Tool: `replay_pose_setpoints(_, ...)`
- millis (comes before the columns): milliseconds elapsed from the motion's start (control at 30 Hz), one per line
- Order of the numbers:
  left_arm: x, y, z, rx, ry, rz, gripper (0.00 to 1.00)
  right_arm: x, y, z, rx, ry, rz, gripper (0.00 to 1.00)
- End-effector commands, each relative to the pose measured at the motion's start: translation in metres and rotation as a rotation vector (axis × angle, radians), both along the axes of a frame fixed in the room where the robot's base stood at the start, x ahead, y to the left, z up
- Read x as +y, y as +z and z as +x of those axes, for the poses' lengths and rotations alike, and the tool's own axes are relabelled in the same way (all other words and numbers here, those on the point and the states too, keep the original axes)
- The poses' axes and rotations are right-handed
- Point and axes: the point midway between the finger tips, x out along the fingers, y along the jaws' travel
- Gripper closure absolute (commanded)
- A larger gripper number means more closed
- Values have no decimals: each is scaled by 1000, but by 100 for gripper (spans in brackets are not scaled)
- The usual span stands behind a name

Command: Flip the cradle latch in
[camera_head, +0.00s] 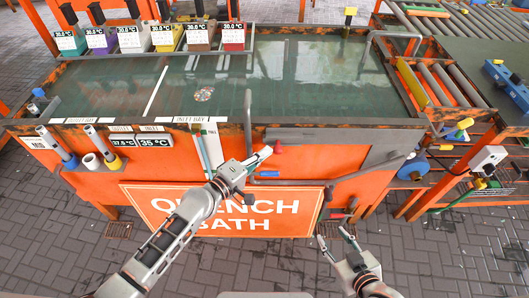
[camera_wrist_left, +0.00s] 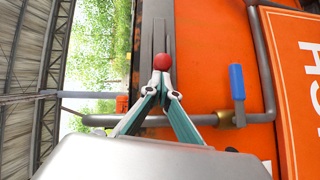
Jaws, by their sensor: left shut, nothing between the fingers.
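A red knob (camera_wrist_left: 162,62) stands in front of grey upright bars in the left wrist view. It may be the cradle latch's knob, but I cannot be sure. In the head view a small red piece (camera_head: 278,149) shows at the tip of my left gripper (camera_head: 266,152), by the orange tank front. My left gripper is shut and empty; its fingertips (camera_wrist_left: 162,82) meet right at the red knob. I cannot tell whether they touch it. My right gripper (camera_head: 334,238) is open and empty, low at the right of the sign.
A blue-handled valve (camera_wrist_left: 237,82) on a grey pipe is close beside the left gripper; its blue handle (camera_head: 269,174) also shows in the head view. The orange "QUENCH BATH" sign (camera_head: 160,205) hangs below. The tank (camera_head: 330,75) holds dark green liquid. Rollers (camera_head: 440,88) stand at the right.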

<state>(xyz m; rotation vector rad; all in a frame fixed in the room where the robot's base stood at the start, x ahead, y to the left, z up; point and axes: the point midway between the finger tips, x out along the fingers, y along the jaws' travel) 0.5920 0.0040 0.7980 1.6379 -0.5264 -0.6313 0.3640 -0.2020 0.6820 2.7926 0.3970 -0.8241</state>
Motion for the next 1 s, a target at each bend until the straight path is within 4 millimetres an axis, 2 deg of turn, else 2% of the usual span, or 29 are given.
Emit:
replay_pose_setpoints(333,-2,0,0,0,0,0,100,0,0,0,0,0,0,60)
replay_pose_setpoints(633,-44,0,0,0,-2,-1,100,0,-3,0,0,1,1,60)
replay_pose_setpoints(1000,-49,1,-1,-2,-3,-2,100,0,-3,0,1,1,0,60)
